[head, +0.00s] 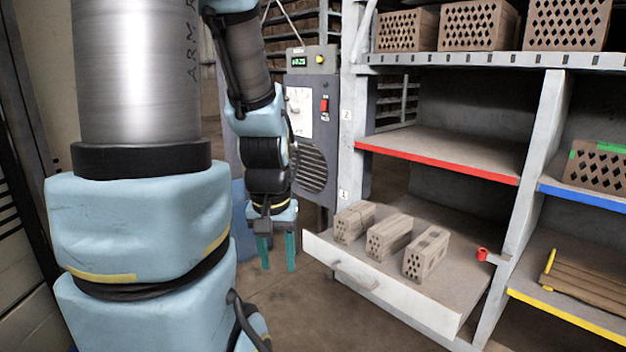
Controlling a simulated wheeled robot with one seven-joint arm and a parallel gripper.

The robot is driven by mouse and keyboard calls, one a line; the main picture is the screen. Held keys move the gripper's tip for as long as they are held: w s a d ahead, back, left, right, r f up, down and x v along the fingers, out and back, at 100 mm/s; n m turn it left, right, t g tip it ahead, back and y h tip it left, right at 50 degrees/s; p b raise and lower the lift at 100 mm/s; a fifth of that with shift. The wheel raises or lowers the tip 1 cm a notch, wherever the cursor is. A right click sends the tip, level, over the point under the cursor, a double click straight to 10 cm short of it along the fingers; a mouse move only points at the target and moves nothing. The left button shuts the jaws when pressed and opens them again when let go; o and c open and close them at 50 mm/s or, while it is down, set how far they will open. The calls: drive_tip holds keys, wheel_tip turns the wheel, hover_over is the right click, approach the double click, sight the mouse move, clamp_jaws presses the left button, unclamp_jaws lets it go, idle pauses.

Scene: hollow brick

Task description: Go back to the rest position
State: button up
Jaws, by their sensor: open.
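My gripper (278,262) hangs below my arm in the left-centre of the head view, its two teal fingers pointing down and apart. It is open, with nothing between the fingers. It is to the left of the pulled-out white drawer (385,300) and apart from it. Three hollow bricks stand in a row in the drawer: a left one (353,223), a middle one (388,237) and a right one (426,254). My arm covers much of the left side of the view.
A grey control cabinet (312,130) stands behind my gripper. The red-edged shelf (440,157) above the drawer is empty. Several bricks line the top shelf (480,60). The blue-edged shelf (585,195) holds a brick, and the yellow-edged shelf (570,318) holds slats.

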wheel_tip(320, 180, up, 14)
drive_tip(key=p, duration=1.1)
drive_tip(key=shift+f, duration=0.2)
